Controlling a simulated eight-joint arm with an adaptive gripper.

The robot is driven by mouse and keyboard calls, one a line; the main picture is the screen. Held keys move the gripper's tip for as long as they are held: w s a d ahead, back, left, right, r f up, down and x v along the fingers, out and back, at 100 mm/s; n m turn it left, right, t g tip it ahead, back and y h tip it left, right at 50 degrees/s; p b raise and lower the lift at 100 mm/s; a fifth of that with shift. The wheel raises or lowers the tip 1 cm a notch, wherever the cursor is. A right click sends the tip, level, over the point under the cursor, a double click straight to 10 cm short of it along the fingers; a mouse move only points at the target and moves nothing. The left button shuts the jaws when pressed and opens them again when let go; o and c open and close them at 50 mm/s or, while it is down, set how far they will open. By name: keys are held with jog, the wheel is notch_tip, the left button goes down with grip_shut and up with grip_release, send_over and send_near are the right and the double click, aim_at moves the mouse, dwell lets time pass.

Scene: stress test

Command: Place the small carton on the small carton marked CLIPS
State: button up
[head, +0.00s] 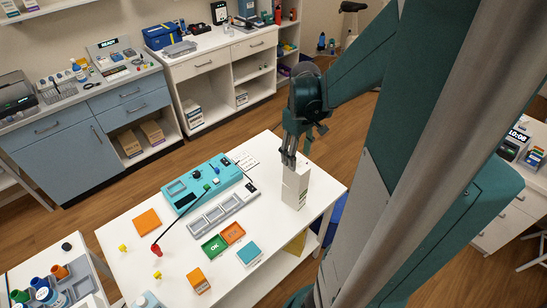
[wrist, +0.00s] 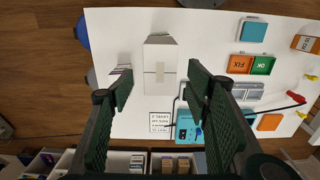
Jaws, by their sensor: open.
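Two small white cartons appear stacked on the white table. The upper carton (head: 297,174) seems to rest on the lower carton (head: 293,197), which bears a green marking too small to read. My gripper (head: 289,160) is at the top of the stack, fingers pointing down. In the wrist view, my gripper (wrist: 160,78) is open, with its two fingers wide apart. A white carton top (wrist: 160,66) with a tape strip shows between them, apart from both fingers. Whether the cartons are aligned is hard to tell.
A striped pale object (wrist: 121,70) is partly hidden by the left finger. The table also holds a teal device (head: 202,183), a grey tray (head: 222,212), green OK (head: 215,246) and orange FIX (head: 233,232) trays, and a printed sheet (wrist: 160,117). Bare tabletop surrounds the stack.

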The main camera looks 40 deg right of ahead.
jog(key=shift+w+a+r, duration=0.25)
jog(key=shift+a+r, duration=0.1)
jog(key=shift+a, duration=0.25)
jog(key=a+r+t, duration=0.2)
jog(key=a+r, duration=0.2)
jog(key=a, duration=0.6)
jog(key=a+r+t, duration=0.2)
jog(key=a+r, duration=0.2)
jog(key=a, duration=0.6)
jog(key=a+r+t, duration=0.3)
jog(key=a+r, duration=0.2)
jog(key=a, duration=0.5)
jog(key=shift+s+a, duration=0.2)
jog(key=shift+s, duration=0.1)
